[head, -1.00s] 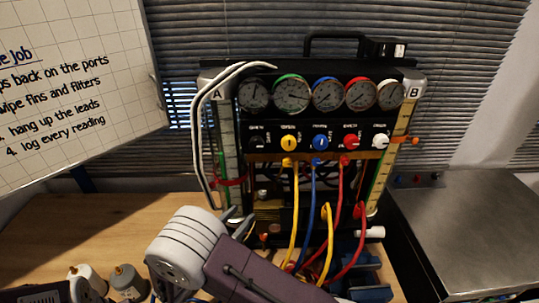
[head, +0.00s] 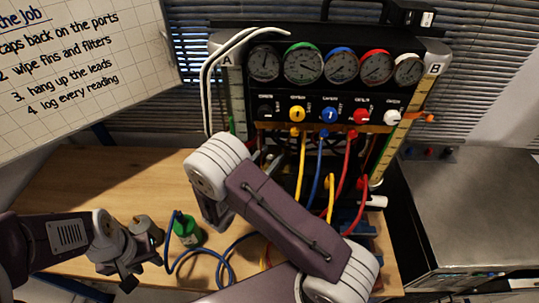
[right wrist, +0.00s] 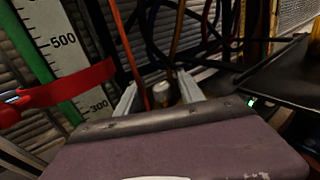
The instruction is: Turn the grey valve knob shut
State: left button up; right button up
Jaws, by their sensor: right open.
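The gauge rig (head: 335,92) stands at the back of the bench with a row of knobs below its gauges. A pale grey-white knob (head: 393,117) is at the right end of that row; I cannot tell if it is the grey valve knob. My right gripper (right wrist: 158,80) is open beside the rig's scale; its forearm hides it in the head view. A small pale, rounded part (right wrist: 162,93) shows between its fingers, apart or touching I cannot tell. My left gripper (head: 128,284) is low at the left, away from the rig, its jaws unclear.
Yellow, blue and red hoses (head: 348,150) hang in front of the rig. A green can (head: 187,231) with a blue hose stands on the wooden bench (head: 110,180). A red strap (right wrist: 60,92) crosses the scale (right wrist: 62,45). A metal cabinet (head: 470,200) is at right.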

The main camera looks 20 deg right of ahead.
jog(key=shift+d, duration=0.15)
grip_shut()
jog(key=shift+w+f+m+g+h+b, duration=0.15)
jog(key=shift+m+g+h+b, duration=0.45)
jog(key=shift+m+g, duration=0.6)
jog(key=shift+m+g+h, duration=0.4)
jog(key=shift+g+h, duration=0.1)
jog(key=shift+g, duration=0.5)
grip_release()
